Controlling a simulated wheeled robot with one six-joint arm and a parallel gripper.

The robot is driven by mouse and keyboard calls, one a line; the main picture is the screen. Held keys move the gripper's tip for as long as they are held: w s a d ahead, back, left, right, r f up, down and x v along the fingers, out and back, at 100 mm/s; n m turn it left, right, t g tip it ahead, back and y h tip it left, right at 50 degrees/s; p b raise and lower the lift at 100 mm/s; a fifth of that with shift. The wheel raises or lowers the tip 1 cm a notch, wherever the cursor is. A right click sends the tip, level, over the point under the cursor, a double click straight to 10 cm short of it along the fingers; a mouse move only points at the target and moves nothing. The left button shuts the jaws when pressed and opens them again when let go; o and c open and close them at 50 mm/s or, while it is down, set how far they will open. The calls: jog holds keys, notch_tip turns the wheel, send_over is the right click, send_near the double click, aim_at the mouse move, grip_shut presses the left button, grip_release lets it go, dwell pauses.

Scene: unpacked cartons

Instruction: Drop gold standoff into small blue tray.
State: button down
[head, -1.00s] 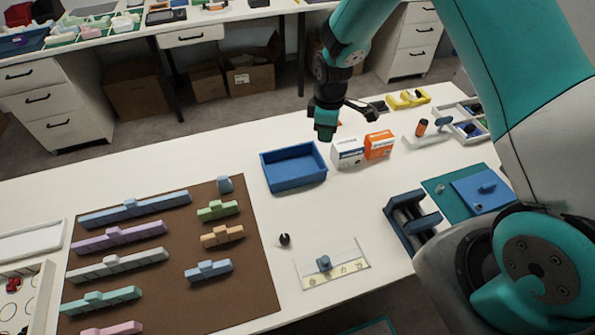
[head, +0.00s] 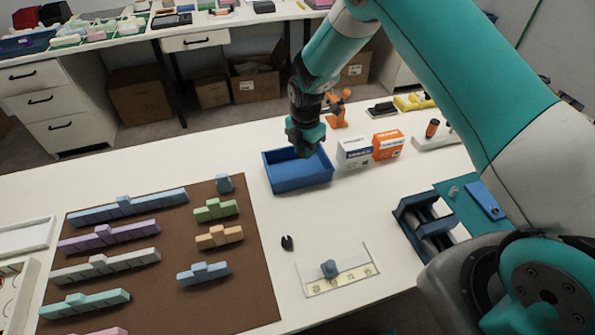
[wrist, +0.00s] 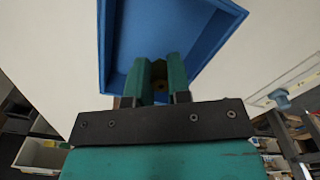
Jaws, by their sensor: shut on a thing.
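The small blue tray (head: 300,178) stands on the white table, just left of two small boxes. It fills the upper middle of the wrist view (wrist: 103,45), and the part of its floor that shows looks empty. My gripper (head: 304,150) is over the tray's back part, pointing down. In the wrist view its teal fingers (wrist: 159,68) are shut on the gold standoff (wrist: 159,82), a small dark-gold piece between them. The standoff is mostly hidden by the fingers and cannot be made out in the head view.
White (head: 354,152) and orange (head: 387,145) boxes stand close to the tray's right. An orange clamp-like object (head: 336,112) is behind them. A brown mat (head: 160,285) with several coloured blocks lies to the left. A small black object (head: 287,243) lies in front, with bare table around it.

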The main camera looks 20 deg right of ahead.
jog(key=shift+f+b, duration=0.3)
jog(key=shift+f, duration=0.65)
jog(key=c, duration=1)
grip_release()
notch_tip(320, 180, up, 18)
jog(key=shift+f+b, duration=0.25)
jog(key=shift+b, duration=0.95)
